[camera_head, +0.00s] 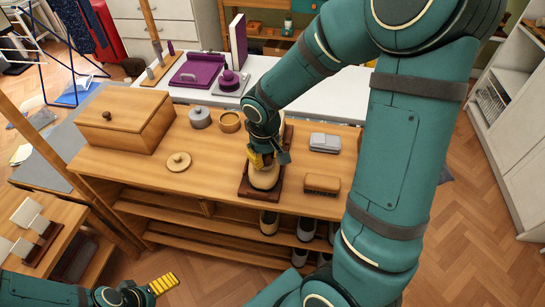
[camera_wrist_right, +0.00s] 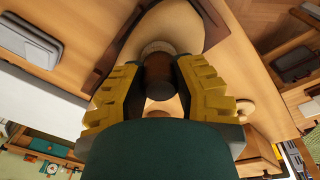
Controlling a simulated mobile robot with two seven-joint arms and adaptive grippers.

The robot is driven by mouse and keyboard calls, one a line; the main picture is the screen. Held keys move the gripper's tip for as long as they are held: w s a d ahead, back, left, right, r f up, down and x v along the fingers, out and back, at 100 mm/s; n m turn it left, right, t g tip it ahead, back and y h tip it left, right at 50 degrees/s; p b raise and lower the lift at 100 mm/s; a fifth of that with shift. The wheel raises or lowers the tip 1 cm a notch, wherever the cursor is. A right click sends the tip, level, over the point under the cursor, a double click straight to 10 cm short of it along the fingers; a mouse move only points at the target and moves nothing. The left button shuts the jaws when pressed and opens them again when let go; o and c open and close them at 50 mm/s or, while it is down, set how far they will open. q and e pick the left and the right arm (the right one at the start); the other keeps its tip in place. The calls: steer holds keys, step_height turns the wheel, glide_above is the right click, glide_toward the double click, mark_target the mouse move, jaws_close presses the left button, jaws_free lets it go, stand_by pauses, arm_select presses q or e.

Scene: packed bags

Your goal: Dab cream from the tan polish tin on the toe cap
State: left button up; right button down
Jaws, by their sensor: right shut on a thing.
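The tan polish tin (camera_head: 230,121), round and open-topped, stands on the wooden bench. A pale round lid with a knob (camera_head: 179,161) lies apart from it, nearer the front. A cream-coloured shoe (camera_head: 265,178) rests on a dark wooden stand (camera_head: 246,188); the shoe also shows in the right wrist view (camera_wrist_right: 178,22). My right gripper (camera_head: 264,158) is over the shoe, shut on a brown-handled dauber (camera_wrist_right: 158,78). The dauber's pale bristle end is at the shoe's surface; I cannot tell whether it touches. My left gripper (camera_head: 163,285) is low at the left, its opening unclear.
A grey tin (camera_head: 200,117) stands beside the tan tin. A lidded wooden box (camera_head: 124,119) is at the bench's left. A brush (camera_head: 322,184) and a grey case (camera_head: 325,142) lie right of the shoe. Several shoes sit on the shelf below. Bare bench lies left of the stand.

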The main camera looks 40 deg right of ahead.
steer(key=shift+w+a+r, duration=0.1)
steer(key=shift+w+a, duration=1.1)
steer(key=shift+w, duration=0.25)
steer(key=shift+b, duration=0.35)
steer(key=shift+d, duration=0.1)
steer(key=shift+s+d, duration=0.9)
steer(key=shift+s, duration=0.25)
steer(key=shift+s+d, duration=1.15)
steer(key=shift+s, duration=0.2)
steer(key=shift+f, duration=0.2)
steer(key=shift+w+a, duration=0.1)
